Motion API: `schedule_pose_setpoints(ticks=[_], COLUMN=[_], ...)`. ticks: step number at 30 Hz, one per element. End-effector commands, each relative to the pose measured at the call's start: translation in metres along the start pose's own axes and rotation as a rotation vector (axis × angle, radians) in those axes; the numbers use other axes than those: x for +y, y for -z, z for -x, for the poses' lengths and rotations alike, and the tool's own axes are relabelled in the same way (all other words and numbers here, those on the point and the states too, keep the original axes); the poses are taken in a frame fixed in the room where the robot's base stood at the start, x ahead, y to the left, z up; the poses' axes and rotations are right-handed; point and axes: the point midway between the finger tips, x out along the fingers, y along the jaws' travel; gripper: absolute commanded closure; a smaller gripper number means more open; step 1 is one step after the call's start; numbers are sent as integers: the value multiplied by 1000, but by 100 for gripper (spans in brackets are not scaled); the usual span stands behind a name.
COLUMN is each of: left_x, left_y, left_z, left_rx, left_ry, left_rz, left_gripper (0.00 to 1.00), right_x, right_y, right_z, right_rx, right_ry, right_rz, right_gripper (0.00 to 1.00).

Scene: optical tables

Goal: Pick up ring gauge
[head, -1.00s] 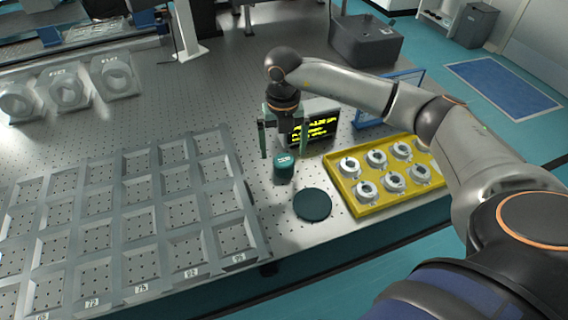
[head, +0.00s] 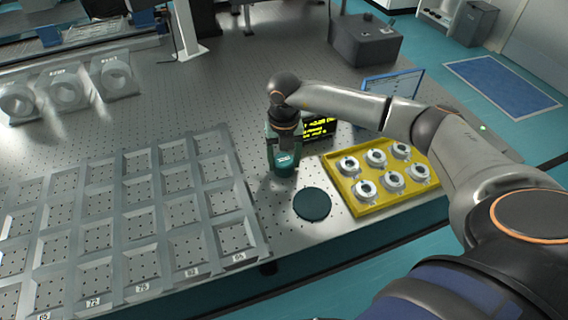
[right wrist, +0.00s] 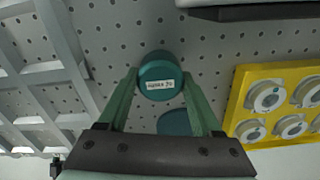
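A teal cylinder (head: 285,167) with a small white label stands on the perforated table. It also shows in the right wrist view (right wrist: 160,75), where the label text is too small to read surely. My right gripper (head: 284,152) points down over it, with one green finger on each side. In the right wrist view the fingers (right wrist: 160,88) lie against its sides, and it looks gripped. Several silver rings with central holes (head: 376,158) sit in a yellow tray to the right; I cannot tell which item is called the ring gauge. My left gripper is not in view.
A dark teal disc (head: 312,204) lies flat in front of the cylinder. The yellow tray (head: 366,211) is to its right. A display with yellow text (head: 320,128) stands close behind. A grey compartment rack (head: 215,265) fills the left front. Bare table lies between rack and cylinder.

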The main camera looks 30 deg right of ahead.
Motion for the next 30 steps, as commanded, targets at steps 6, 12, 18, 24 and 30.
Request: schedule_pose_setpoints(ticks=[6,12,18,24,30], left_x=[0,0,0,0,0], left_y=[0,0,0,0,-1], left_z=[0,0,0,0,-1], left_rx=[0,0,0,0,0], left_ry=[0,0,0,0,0], left_rz=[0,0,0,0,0], left_gripper=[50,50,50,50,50], right_x=[0,0,0,0,0], right_y=[0,0,0,0,-1], right_z=[0,0,1,1,10], right_rx=[0,0,-2,-2,-3], right_ry=[0,0,-1,-1,-3], right_rz=[0,0,0,0,0], right_gripper=[61,83,100,100,100])
